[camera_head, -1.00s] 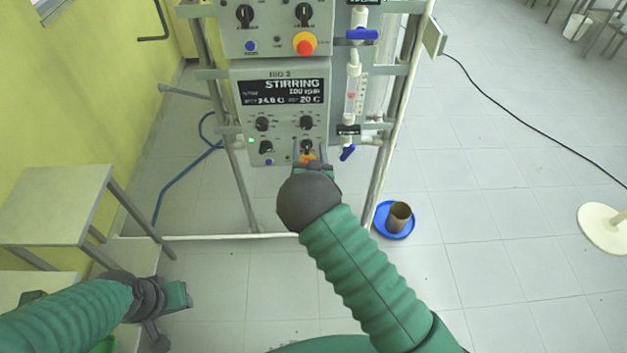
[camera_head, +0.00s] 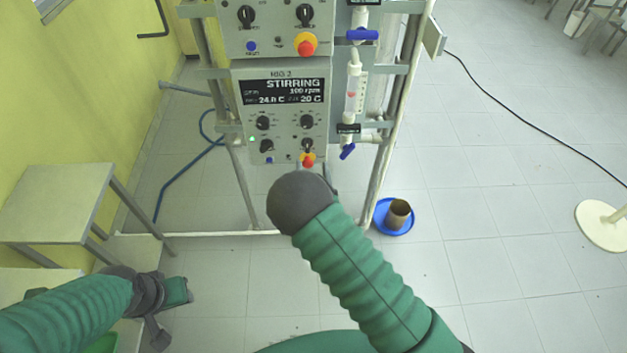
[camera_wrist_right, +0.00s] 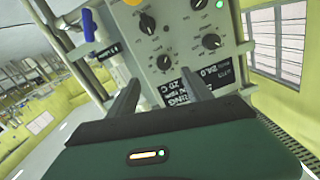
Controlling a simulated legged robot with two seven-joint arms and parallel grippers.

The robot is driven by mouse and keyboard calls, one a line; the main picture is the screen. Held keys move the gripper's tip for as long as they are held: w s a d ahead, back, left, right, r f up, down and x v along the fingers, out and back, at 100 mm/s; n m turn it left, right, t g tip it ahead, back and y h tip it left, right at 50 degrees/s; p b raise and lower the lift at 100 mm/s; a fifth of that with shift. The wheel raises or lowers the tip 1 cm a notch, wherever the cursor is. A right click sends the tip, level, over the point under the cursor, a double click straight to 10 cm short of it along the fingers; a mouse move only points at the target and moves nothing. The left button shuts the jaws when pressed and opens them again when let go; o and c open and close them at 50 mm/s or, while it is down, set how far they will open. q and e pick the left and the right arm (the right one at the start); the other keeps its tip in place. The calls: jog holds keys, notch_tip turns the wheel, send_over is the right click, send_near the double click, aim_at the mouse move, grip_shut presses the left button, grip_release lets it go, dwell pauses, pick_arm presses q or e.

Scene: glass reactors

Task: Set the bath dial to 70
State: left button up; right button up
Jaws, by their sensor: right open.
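The lower control panel (camera_head: 285,92) has a display (camera_head: 283,90) reading "STIRRING 100 rpm", about 24 C and set 20 C. Below it are four black dials: upper left (camera_head: 263,122), upper right (camera_head: 307,121), lower left (camera_head: 267,146) and lower right (camera_head: 307,145). I cannot read which is the bath dial. In the right wrist view the panel appears upside down, with the upper right dial (camera_wrist_right: 164,62) just beyond the fingertips. My right gripper (camera_wrist_right: 163,88) is open and empty in front of the panel, apart from the dials. My left gripper (camera_head: 176,291) is low at left, its jaws unclear.
A red-yellow stop button (camera_head: 308,160) sits under the lower right dial. Blue-handled valves (camera_head: 347,152) and glass tubing stand right of the panel. A blue dish (camera_head: 382,222) with a brown cup is on the floor.

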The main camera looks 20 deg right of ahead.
jog(key=v, duration=0.4)
jog(key=shift+s+d+f, duration=0.1)
dwell(0.5)
